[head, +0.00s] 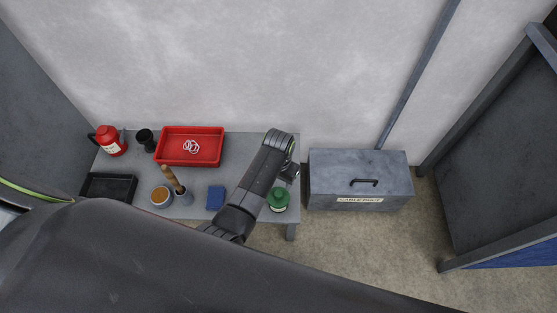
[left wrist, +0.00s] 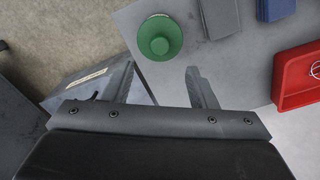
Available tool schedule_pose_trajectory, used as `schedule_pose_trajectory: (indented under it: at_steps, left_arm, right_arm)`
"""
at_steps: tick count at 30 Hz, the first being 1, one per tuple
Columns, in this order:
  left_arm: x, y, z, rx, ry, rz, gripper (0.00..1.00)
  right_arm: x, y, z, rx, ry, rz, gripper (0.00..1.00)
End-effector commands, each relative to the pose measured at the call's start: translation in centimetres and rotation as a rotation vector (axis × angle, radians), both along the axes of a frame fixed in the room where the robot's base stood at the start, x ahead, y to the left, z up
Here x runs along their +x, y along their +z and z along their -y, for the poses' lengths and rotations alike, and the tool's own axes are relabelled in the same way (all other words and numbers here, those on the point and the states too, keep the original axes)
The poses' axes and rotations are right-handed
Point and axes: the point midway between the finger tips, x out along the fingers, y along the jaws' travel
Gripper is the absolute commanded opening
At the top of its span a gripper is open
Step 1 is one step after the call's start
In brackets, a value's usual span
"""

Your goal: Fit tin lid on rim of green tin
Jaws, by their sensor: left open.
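The green tin (head: 278,201) stands at the right end of the grey table, with a small raised part on top. In the left wrist view the tin (left wrist: 166,24) shows from above as a green disc with a smaller round part on it. This looks like a lid with a knob; I cannot tell whether it is seated on the rim. No separate lid shows. My left gripper (head: 290,172) is just behind the tin in the head view. In the left wrist view its fingers (left wrist: 160,70) are open and empty, apart from the tin. My right gripper is not in view.
A blue block (head: 215,197), a brush in a cup (head: 175,182), an orange-topped can (head: 160,197), a black tray (head: 108,187), a red tray (head: 168,158) and a red jug (head: 110,141) are on the table. A grey chest (head: 330,177) stands to the right.

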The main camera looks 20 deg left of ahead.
Motion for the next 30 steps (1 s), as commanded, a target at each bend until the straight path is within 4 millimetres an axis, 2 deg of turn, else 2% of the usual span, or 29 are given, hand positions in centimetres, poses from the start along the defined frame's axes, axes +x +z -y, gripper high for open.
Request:
schedule_pose_trajectory:
  at_steps: [4, 15, 24, 30]
  left_arm:
    - [0.0, 0.8, 0.0, 0.0, 0.0, 0.0, 0.52]
    - [0.0, 3.9, 0.0, 0.0, 0.0, 0.0, 0.52]
    - [0.0, 7.2, 0.0, 0.0, 0.0, 0.001, 0.52]
    - [0.0, 8.7, 0.0, 0.0, 0.0, 0.0, 0.52]
  right_arm:
    - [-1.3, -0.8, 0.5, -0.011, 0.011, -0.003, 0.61]
    - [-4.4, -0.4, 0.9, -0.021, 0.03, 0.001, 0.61]
    - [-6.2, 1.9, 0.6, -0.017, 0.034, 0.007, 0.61]
    - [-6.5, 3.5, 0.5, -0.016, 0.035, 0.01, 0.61]
